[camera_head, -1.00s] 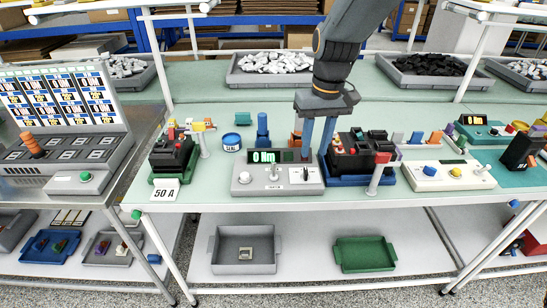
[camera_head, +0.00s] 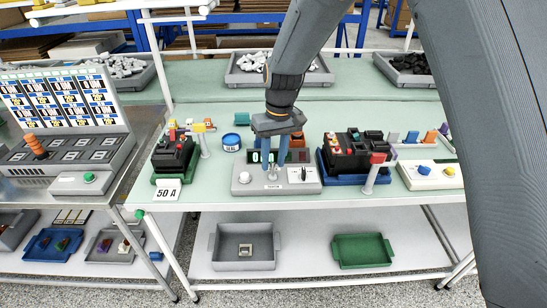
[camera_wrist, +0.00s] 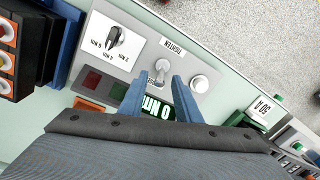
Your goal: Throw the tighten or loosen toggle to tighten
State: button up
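The grey tester box (camera_head: 309,188) sits near the front edge of the green bench. Its metal toggle (camera_wrist: 161,68) stands in the middle of the panel, beside a white label reading TIGHTEN (camera_wrist: 172,47) in the wrist view. Which way the lever leans is hard to tell. My gripper (camera_head: 271,169) points down over the box from behind. In the wrist view its two blue fingers (camera_wrist: 158,80) are open and apart, with the toggle's lever just beyond and between the tips. No contact is visible. The fingers partly cover the green display (camera_wrist: 159,108).
On the box, a rotary selector (camera_wrist: 115,40) and a round white button (camera_wrist: 199,84) flank the toggle. A black breaker on a blue stand (camera_head: 352,158) stands close right. Another breaker (camera_head: 174,155) with a 50 A card (camera_head: 167,190) stands left.

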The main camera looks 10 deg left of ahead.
grip_shut()
